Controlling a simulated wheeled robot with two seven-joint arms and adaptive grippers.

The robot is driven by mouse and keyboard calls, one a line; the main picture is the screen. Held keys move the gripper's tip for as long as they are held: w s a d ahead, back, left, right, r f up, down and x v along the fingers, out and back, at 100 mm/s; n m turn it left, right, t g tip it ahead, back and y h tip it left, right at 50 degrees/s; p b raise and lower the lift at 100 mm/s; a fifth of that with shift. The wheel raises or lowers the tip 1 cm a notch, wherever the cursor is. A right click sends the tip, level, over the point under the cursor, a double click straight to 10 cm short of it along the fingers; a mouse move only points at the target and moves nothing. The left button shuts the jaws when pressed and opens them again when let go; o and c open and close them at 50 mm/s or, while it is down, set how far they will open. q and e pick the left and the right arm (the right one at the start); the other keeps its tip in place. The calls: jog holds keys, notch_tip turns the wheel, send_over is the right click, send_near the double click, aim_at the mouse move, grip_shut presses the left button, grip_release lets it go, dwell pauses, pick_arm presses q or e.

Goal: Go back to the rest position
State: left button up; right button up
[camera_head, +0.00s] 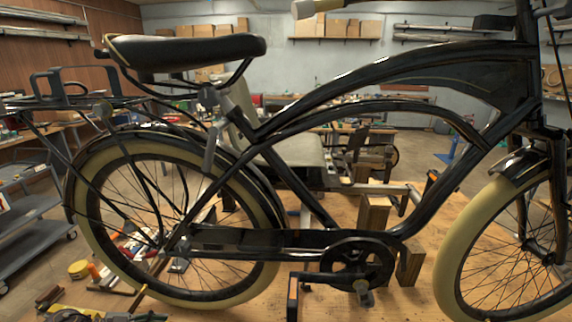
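Neither my left nor my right gripper shows in the head view, and I see no part of my arms that I can be sure of. The black bike frame (400,72) stands upright in front of me, side on, and fills most of the view. Its black seat (187,50) is at the upper left. Its rear wheel (262,205) is at the left, and its front wheel (458,240) is cut off by the right edge.
A wooden worktop (400,295) lies under the bike, with tools and a yellow roll (78,269) at its left. A grey cart (35,245) stands at far left. Shelves with cardboard boxes (340,28) line the back wall. A wooden block (373,215) is behind the frame.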

pick_arm(q)
jog(key=w+d+r+n+t+y, duration=0.3)
jog(key=w+d+n+t+y, duration=0.45)
jog(key=d+t, duration=0.25)
jog(key=s+d+f+n+g+y, duration=0.1)
jog(key=s+d+n+g+y, duration=0.3)
jog(key=s, duration=0.7)
jog(key=s+d+f+n+g+h, duration=0.1)
jog(key=s+g, duration=0.6)
jog(key=s, duration=0.4)
notch_tip(320, 180, down, 32)
jog(key=s+f+g, duration=0.1)
jog(key=s, duration=0.1)
jog(key=s+a+f, duration=0.2)
jog(key=s+f, duration=0.8)
jog(key=s, duration=0.1)
jog(key=s+a+f+g, duration=0.1)
jog(key=s+a+f, duration=0.1)
jog(key=s+f, duration=0.7)
jog(key=s, duration=0.2)
jog(key=shift+s+f+y, duration=0.3)
jog(key=shift+f+y, duration=0.05)
